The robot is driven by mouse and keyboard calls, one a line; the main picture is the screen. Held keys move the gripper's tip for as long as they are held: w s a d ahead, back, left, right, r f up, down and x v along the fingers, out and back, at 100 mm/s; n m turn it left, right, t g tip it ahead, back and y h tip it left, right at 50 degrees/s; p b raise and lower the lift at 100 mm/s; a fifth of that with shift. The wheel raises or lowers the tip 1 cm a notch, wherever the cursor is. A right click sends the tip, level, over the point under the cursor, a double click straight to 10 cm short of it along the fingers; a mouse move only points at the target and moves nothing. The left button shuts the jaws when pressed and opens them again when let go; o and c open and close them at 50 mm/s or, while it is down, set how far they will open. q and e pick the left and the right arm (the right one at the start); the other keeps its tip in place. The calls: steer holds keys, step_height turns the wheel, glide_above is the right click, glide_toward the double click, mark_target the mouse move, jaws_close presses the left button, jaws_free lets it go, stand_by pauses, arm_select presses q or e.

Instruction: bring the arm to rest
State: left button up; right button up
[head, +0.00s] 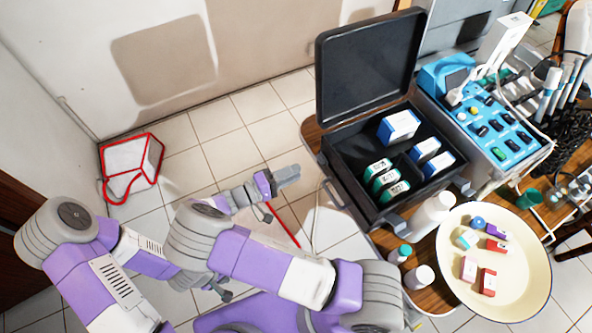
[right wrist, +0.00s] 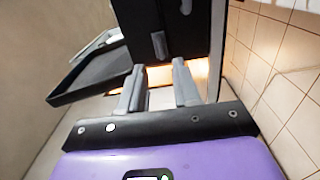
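My right gripper (head: 287,176) is in the middle of the head view, left of the open black case (head: 385,219) and apart from it. In the right wrist view its two grey fingers (right wrist: 159,88) stand apart with nothing between them. The dark case side shows beyond the fingers. My left arm comes in at the lower left of the head view. I cannot make out the left gripper's fingers; they are hidden or out of frame.
The case holds white-and-green and white-and-blue boxes. A cream basin (head: 530,265) with several small boxes, a white bottle (head: 432,212) and a blue dental unit (head: 490,125) stand right. A red-edged white bag (head: 131,167) is at left. Tiled floor lies open between.

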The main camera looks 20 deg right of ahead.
stand_by(0.4)
steer(key=s+d+f+g+y, duration=0.3)
steer(key=s+f+g+y, duration=0.45)
steer(key=s+f, duration=0.7)
steer(key=s+a+f+t+y+p, duration=0.1)
steer(key=s+a+f+y, duration=0.4)
steer(key=a+y, duration=0.45)
steer(key=shift+w+a+r+m+t+y+p, duration=0.2)
steer(key=shift+w+r+m+t+y, duration=0.35)
steer(key=shift+w+t+y, duration=0.4)
steer(key=shift+w+a+r+m+t+y+p, duration=0.15)
steer(key=shift+w+r+m+t+y, duration=0.25)
steer(key=shift+w+m+t+y, duration=0.5)
steer(key=shift+w+a+r+m+t+y+p, duration=0.1)
steer(key=shift+w+a+r+m+t+y, duration=0.15)
steer(key=shift+w+r+t+y, duration=0.65)
steer(key=shift+s+f, duration=0.35)
steer(key=shift+f, duration=0.05)
